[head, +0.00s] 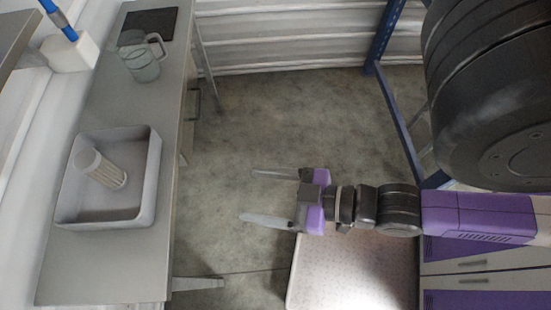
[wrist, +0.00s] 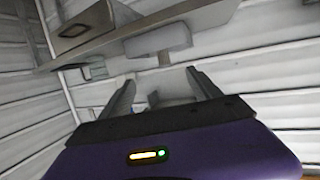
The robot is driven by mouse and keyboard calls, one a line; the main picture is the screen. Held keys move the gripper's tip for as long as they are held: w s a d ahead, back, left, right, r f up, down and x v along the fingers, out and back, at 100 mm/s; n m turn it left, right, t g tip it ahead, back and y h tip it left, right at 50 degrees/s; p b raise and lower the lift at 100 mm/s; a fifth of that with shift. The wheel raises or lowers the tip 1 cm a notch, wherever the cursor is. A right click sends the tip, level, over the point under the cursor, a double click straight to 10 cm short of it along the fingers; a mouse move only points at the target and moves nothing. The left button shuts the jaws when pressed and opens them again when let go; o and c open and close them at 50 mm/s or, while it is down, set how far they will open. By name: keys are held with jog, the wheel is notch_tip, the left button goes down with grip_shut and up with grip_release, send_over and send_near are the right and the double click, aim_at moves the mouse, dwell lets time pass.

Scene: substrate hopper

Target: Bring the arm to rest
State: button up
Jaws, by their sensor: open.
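My gripper (head: 262,196) is open and empty. It points left over the floor in the head view, to the right of the bench and apart from it. My arm reaches in from the right, roughly level across the picture. In the wrist view my gripper (wrist: 160,88) shows two parted fingers with nothing between them.
A grey bench (head: 100,283) runs along the left. On it are a pale tray (head: 146,200) with a ribbed white cylinder (head: 100,169) in it, a clear jug (head: 141,62) and a dark mat (head: 150,24). A blue post (head: 386,32) stands at the back right. Open floor (head: 270,120) lies between.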

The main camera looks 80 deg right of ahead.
jog(key=shift+s+a+r, duration=0.15)
jog(key=shift+s+r, duration=1.1)
jog(key=shift+s, duration=0.3)
